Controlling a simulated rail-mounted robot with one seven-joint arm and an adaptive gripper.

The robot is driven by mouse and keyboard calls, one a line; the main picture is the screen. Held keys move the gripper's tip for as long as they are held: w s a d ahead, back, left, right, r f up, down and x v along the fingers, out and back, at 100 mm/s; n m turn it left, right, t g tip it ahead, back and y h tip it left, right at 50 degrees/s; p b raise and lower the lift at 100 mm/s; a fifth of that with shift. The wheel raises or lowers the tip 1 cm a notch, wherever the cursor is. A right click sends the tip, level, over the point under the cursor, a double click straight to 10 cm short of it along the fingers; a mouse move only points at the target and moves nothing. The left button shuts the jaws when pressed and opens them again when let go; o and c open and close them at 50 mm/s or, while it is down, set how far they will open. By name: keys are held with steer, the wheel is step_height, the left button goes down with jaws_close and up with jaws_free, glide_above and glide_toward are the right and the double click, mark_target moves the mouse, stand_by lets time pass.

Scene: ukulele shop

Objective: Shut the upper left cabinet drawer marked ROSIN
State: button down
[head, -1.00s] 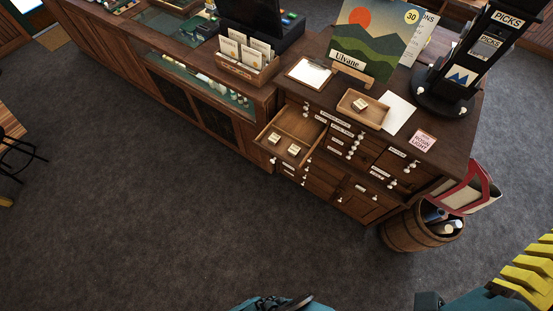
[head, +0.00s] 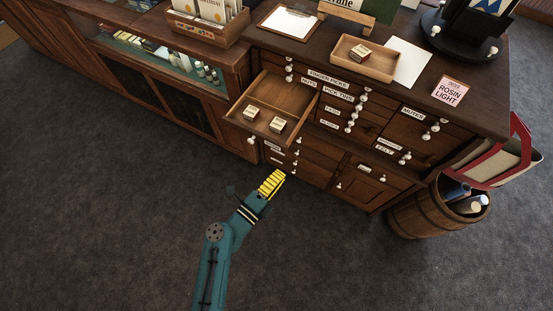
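The open upper left drawer (head: 238,109) sticks out from the dark wooden cabinet (head: 372,201) in the head view.
The cabinet top holds a clipboard (head: 289,22), a wooden tray (head: 347,65) with a small box, and a ROSIN LIGHT card (head: 451,91). A barrel (head: 418,219) stands at the right. A glass-fronted counter (head: 150,52) adjoins at left. The carpet in front is clear.

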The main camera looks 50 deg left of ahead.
steer(key=s+a+f+n+g+y+b, duration=0.2)
steer(key=s+a+f+y+b, duration=0.15)
steer(key=s+f, duration=0.35)
steer(key=b, duration=0.2)
glide_toward(280, 150)
steer(key=shift+h, duration=0.25)
steer(key=x, duration=0.8)
steer(key=shift+a+r, duration=0.15)
steer(key=shift+a, duration=0.05)
steer(key=shift+w, duration=0.15)
